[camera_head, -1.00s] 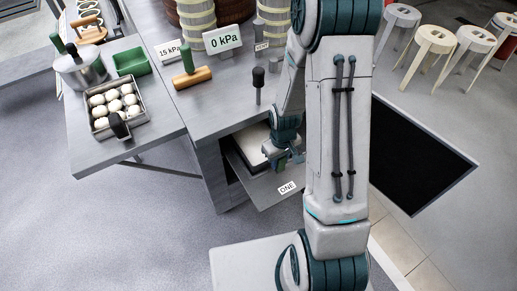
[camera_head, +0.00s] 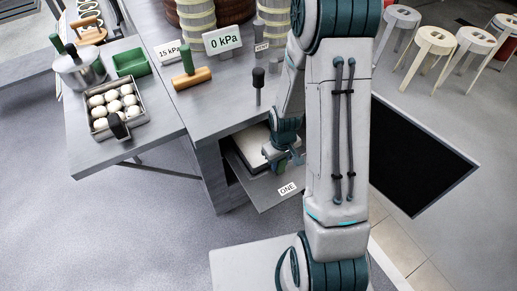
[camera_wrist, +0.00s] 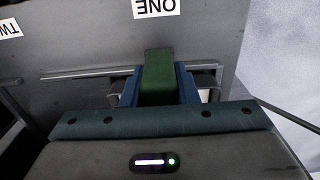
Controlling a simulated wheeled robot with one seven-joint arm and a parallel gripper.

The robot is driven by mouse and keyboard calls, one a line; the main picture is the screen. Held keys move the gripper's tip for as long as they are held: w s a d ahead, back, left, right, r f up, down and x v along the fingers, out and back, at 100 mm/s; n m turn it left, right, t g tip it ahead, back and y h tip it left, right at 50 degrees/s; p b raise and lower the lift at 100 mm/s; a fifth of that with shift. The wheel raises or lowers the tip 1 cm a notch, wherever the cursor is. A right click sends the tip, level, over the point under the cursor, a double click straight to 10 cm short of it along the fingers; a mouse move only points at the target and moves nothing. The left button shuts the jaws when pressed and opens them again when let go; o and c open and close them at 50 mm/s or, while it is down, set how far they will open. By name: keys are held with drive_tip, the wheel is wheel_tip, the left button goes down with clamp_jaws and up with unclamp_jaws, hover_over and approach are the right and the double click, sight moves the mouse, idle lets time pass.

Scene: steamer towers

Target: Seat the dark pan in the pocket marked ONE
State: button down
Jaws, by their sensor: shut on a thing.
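My gripper (camera_wrist: 158,88), with blue fingers, is shut on a green grip (camera_wrist: 158,72) in the wrist view. In the head view my gripper (camera_head: 283,163) is low beside the counter, partly hidden by my arm. A flat grey surface with the ONE label (camera_head: 287,189) juts out below it; the upside-down ONE label (camera_wrist: 156,7) also shows in the wrist view. Behind my gripper, under the counter, lies a pale flat thing (camera_head: 251,143) with dark edges. I cannot tell whether it is the dark pan, nor what the green grip belongs to.
A TWO label (camera_wrist: 9,28) is at the wrist view's left edge. On the counter stand a 0 kPa sign (camera_head: 222,40), steamer towers (camera_head: 198,15) and a dark-knobbed lever (camera_head: 258,84). A bun tray (camera_head: 142,116) is at left. Stools (camera_head: 436,42) stand at right.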

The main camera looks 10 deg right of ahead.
drive_tip(key=shift+f+b, duration=0.6)
drive_tip(key=shift+f, duration=0.15)
idle(0.4)
drive_tip(key=c, duration=1.1)
unclamp_jaws()
drive_tip(key=shift+o, duration=0.2)
drive_tip(key=shift+r, duration=0.15)
wheel_tip(320, 180, up, 14)
drive_tip(key=shift+s+f+p, duration=0.1)
drive_tip(key=shift+f+p, duration=0.1)
drive_tip(key=shift+p, duration=0.65)
